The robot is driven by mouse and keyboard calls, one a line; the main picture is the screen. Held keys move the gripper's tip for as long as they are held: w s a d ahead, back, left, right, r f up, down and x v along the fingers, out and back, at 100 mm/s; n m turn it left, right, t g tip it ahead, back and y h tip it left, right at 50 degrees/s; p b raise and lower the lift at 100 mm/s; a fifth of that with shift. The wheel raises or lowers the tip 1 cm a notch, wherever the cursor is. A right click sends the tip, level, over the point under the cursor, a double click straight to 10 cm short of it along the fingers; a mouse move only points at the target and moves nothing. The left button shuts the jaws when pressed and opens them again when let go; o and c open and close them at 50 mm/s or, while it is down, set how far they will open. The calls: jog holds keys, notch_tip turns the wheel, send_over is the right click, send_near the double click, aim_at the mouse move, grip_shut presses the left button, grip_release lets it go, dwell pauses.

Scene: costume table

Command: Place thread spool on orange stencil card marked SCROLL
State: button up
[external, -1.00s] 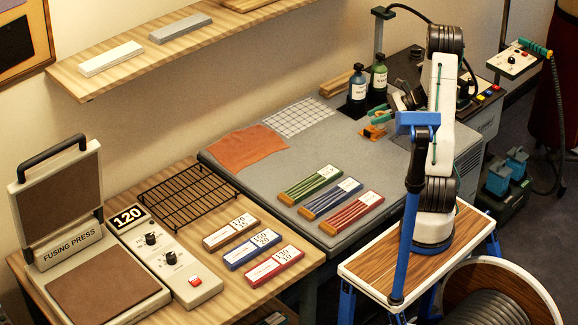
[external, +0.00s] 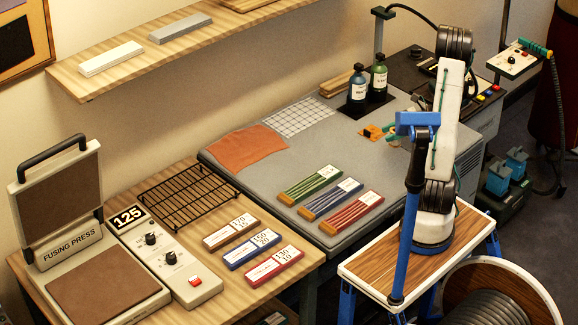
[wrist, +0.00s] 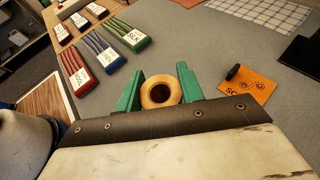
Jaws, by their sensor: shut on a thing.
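My gripper (wrist: 160,88) has two green fingers, one on each side of a thread spool (wrist: 147,94) in the wrist view. The spool is a tan ring with a dark hole, held between them. In the external view the card (external: 371,132) lies just left of my gripper (external: 391,132), whose tips are partly hidden by my arm. The spool cannot be made out there.
A small black object (wrist: 233,72) is at the card's far edge. Green, blue and red bundles (external: 331,193) lie toward the table's front. An orange-brown cloth (external: 249,147), a white grid sheet (external: 298,117) and two dark bottles (external: 358,86) are farther back. The grey table's middle is clear.

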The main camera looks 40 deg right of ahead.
jog(key=w+d, duration=0.1)
jog(key=w, duration=0.3)
jog(key=w+d+f, duration=0.1)
jog(key=w+d, duration=0.1)
jog(key=w, duration=0.3)
jog(key=w+d, duration=0.2)
jog(key=w, duration=0.3)
jog(key=shift+f, duration=0.25)
jog(key=shift+w+d, duration=0.1)
notch_tip(320, 180, down, 4)
jog(key=shift+r, duration=0.25)
jog(key=o, duration=1.1)
jog(key=shift+f, duration=0.1)
jog(key=shift+c, duration=0.2)
